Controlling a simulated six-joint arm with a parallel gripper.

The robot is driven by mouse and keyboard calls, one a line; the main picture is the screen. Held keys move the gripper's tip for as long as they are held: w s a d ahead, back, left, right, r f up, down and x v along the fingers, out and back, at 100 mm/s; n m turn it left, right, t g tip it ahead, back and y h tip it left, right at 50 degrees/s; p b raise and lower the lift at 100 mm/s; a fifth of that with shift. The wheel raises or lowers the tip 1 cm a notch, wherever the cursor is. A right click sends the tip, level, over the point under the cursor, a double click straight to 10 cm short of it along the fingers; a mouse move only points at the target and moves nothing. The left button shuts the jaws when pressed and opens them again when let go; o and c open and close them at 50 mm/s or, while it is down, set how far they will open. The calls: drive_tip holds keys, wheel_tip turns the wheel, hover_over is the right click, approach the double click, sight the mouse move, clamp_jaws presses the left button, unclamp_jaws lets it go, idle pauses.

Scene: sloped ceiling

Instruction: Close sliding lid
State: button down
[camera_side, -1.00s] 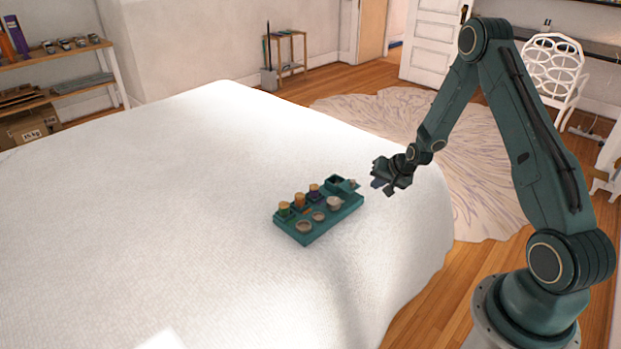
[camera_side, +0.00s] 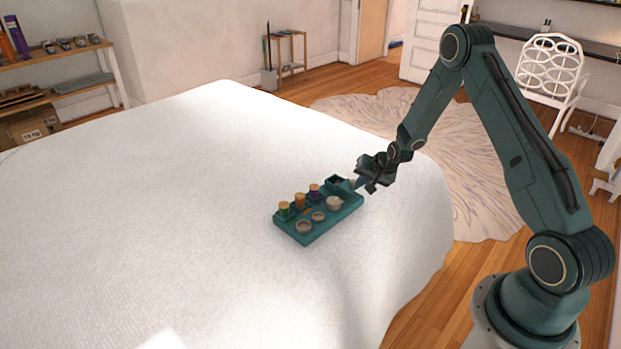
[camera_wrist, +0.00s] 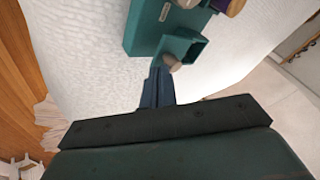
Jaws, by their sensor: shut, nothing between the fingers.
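A teal box (camera_side: 318,232) lies on the white cloth-covered surface. At its right end is a small open compartment with a dark inside (camera_side: 337,180). The sliding lid (camera_wrist: 161,68) juts out from that compartment toward my gripper, with a pale round knob (camera_wrist: 172,62) on it. My gripper (camera_side: 361,184) is shut and empty, just right of the lid end. In the wrist view, its fingertips (camera_wrist: 157,74) are close beside the knob. I cannot tell whether they touch it. In the side view, the gripper partly hides the lid and knob.
The box also carries several small jars, among them an orange one (camera_side: 300,201), and round pale pots, such as one (camera_side: 334,203) near my gripper. The white surface (camera_side: 150,200) is clear to the left and in front.

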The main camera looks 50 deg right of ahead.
sight(347, 182)
drive_tip(key=shift+w, duration=3.05)
drive_tip(key=shift+d, duration=0.1)
drive_tip(key=s, duration=0.1)
drive_tip(key=s+d, duration=0.1)
drive_tip(key=s, duration=0.2)
drive_tip(key=shift+d+r, duration=0.2)
drive_tip(key=shift+d, duration=0.2)
drive_tip(key=v, duration=0.9)
drive_tip(key=shift+s+r, duration=0.2)
drive_tip(key=shift+a+r, duration=0.1)
drive_tip(key=shift+a, duration=0.05)
